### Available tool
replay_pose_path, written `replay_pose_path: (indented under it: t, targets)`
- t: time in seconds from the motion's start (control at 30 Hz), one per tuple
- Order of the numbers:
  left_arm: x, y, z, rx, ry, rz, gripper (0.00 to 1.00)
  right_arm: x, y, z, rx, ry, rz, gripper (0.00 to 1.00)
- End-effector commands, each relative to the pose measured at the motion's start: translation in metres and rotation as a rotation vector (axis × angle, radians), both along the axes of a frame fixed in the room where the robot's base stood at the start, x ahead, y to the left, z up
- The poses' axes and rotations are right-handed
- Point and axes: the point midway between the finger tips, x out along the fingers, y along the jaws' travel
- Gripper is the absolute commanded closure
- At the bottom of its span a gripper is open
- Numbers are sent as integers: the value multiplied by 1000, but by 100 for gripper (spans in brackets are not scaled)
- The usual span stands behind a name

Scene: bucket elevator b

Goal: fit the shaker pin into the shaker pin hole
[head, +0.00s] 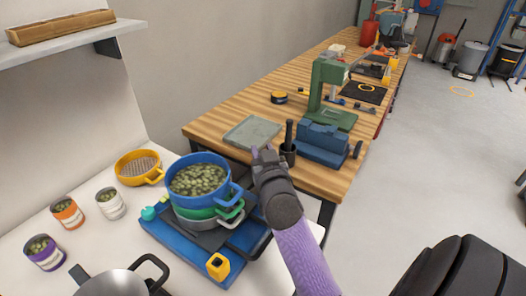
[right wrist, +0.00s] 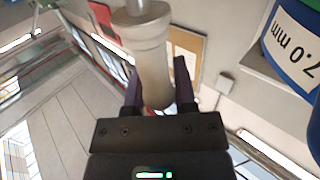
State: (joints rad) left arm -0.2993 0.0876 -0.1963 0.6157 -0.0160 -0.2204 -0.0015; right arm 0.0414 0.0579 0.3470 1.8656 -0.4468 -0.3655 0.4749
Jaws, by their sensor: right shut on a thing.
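My right gripper (head: 264,154) is raised between the sieve stack and the wooden bench. In the right wrist view the right gripper (right wrist: 157,85) is shut on a pale grey, stepped cylinder, which I take for the shaker pin (right wrist: 152,55). The pin is not clear in the head view. The blue shaker base (head: 170,238) lies on the white counter, left of my right arm. A yellow block (head: 217,266) with a dark mark stands at its front corner. I cannot make out the pin hole. My left gripper is not in view.
A blue sieve (head: 234,194) of green pellets tops the stack on the base. A yellow sieve (head: 137,167), several cans and a metal pan (head: 110,284) crowd the counter. A green press (head: 322,95) stands on the bench.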

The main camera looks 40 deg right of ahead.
Motion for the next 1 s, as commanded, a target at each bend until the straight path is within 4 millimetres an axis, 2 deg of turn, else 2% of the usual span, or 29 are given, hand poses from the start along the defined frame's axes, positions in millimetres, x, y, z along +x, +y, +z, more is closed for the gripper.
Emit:
replay_pose_path:
  t: [0.3,1.0]
  targets:
    - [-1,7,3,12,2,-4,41,0,0,0,0,0,0,100]
    - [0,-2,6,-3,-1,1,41,0,0,0,0,0,0,100]
